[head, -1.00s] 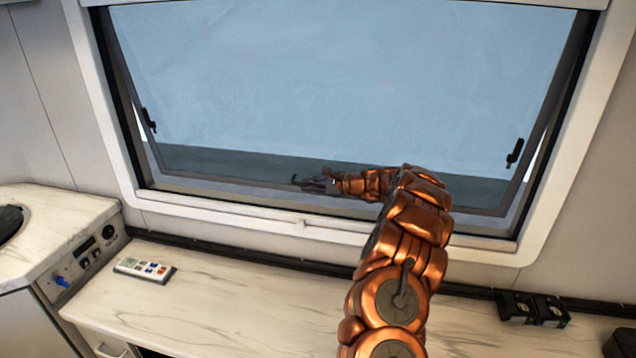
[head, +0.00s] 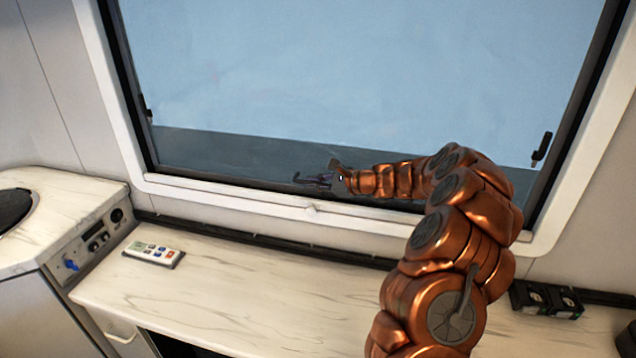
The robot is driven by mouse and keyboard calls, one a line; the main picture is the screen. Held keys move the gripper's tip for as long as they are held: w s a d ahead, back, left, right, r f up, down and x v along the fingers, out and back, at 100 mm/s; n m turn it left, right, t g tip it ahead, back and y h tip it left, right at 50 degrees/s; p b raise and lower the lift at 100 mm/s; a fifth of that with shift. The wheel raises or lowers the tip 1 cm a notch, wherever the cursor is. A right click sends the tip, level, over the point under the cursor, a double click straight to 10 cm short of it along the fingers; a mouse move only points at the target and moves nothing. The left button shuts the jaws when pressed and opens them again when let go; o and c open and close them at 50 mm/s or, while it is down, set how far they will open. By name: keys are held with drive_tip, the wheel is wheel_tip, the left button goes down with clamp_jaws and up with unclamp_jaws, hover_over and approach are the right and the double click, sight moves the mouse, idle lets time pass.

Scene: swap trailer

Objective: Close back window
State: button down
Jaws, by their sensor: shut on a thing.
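The back window (head: 330,70) is a large pane in a white frame (head: 240,197). Its lower edge now lies close against the frame, with no clear gap showing at the sides. A black latch (head: 542,148) sits at its right edge and another latch (head: 147,112) at its left edge. My gripper (head: 312,179) is at the bottom middle of the window, shut on a dark handle (head: 303,180) there. The handle is small and partly hidden by the fingers.
A unit with knobs (head: 95,240) stands at the left. Black boxes (head: 546,299) sit at the right. The counter's middle is clear.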

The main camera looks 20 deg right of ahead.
drive_tip(key=shift+s+a+f, duration=0.15)
drive_tip(key=shift+a, duration=0.2)
drive_tip(key=c, duration=1.7)
unclamp_jaws()
drive_tip(key=shift+o, duration=1)
drive_tip(key=shift+s+a, duration=0.1)
drive_tip(key=shift+s, duration=0.05)
drive_tip(key=o, duration=0.3)
drive_tip(key=shift+s+d+r, duration=0.3)
drive_tip(key=shift+d+r, duration=0.05)
drive_tip(key=shift+d, duration=0.1)
drive_tip(key=v, duration=1.1)
